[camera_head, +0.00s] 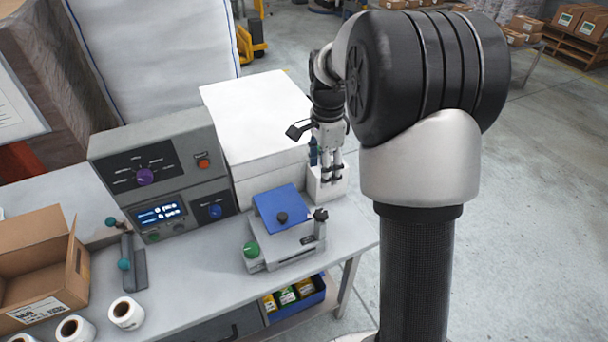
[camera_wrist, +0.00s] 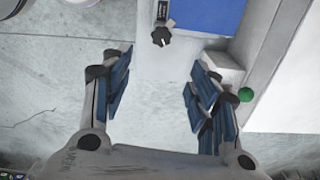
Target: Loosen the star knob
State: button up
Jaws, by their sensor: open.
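A black star knob (camera_head: 320,214) sits on a short post at the right end of the small grey device (camera_head: 290,243) with a blue plate (camera_head: 272,203). In the wrist view the star knob (camera_wrist: 160,36) shows near the top centre, beside the blue plate (camera_wrist: 208,14). My gripper (camera_head: 332,180) points down behind the knob, apart from it. In the wrist view my gripper (camera_wrist: 160,85) has its blue-padded fingers spread, with only grey surface between them. The knob lies beyond the fingertips, and its thread is hidden.
A second dark knob (camera_head: 283,217) stands on the blue plate, and a green knob (camera_head: 251,249) at the device's front left. A large white box (camera_head: 258,125) and a grey control console (camera_head: 160,175) stand behind and left. The bench's right edge is close.

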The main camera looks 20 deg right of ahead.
aim_at(321, 213)
jog(key=f+b, duration=0.1)
jog(key=f, duration=0.8)
jog(key=f+b, duration=0.2)
jog(key=f, duration=0.6)
jog(key=shift+w+d+f, duration=0.15)
jog(key=shift+w+f, duration=0.05)
jog(key=shift+f, duration=0.15)
jog(key=c, duration=1.1)
